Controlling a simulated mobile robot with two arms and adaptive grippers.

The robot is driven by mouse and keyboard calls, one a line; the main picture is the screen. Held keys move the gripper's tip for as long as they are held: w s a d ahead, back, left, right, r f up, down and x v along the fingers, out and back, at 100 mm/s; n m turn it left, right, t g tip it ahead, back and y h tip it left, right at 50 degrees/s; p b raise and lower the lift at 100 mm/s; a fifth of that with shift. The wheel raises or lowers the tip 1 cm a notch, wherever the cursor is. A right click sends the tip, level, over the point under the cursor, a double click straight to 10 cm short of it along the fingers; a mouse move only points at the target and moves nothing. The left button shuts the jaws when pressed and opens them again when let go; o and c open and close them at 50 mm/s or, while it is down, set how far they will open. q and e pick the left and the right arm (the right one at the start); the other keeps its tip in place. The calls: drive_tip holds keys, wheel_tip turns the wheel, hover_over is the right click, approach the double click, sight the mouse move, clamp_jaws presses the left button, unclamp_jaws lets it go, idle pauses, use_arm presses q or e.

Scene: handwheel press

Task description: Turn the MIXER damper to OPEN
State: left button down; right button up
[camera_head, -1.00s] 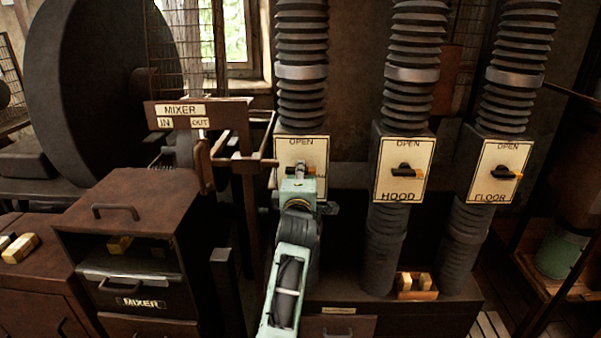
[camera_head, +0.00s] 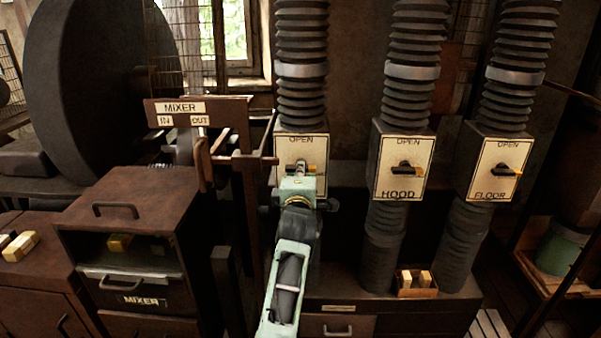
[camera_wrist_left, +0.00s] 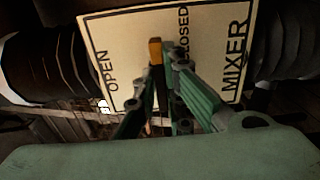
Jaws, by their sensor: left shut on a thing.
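The MIXER damper's pale plate (camera_head: 286,150) is the leftmost of three on the dark duct boxes. Its lever (camera_wrist_left: 155,50) has an orange tip that points sideways, to the right in the head view, near the CLOSED word in the wrist view. OPEN is at the plate's top. My left gripper (camera_head: 300,172) is at the plate, in front of its middle, and hides the lower plate in the head view. In the wrist view its green fingers (camera_wrist_left: 163,95) are shut on the lever, one on each side. My right gripper is out of view.
The HOOD plate (camera_head: 404,168) and FLOOR plate (camera_head: 500,170) stand to the right, their levers pointing right. A brown MIXER IN/OUT frame (camera_head: 198,112) with rods is close on the left. A small box of blocks (camera_head: 417,290) sits below right.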

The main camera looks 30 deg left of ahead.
use_arm(q)
drive_tip(key=shift+f+n+p, duration=0.15)
drive_tip(key=shift+n+p, duration=0.75)
drive_tip(key=shift+n, duration=8)
drive_tip(key=c, duration=1.9)
unclamp_jaws()
drive_tip(key=shift+o, duration=0.3)
drive_tip(key=v, duration=1.2)
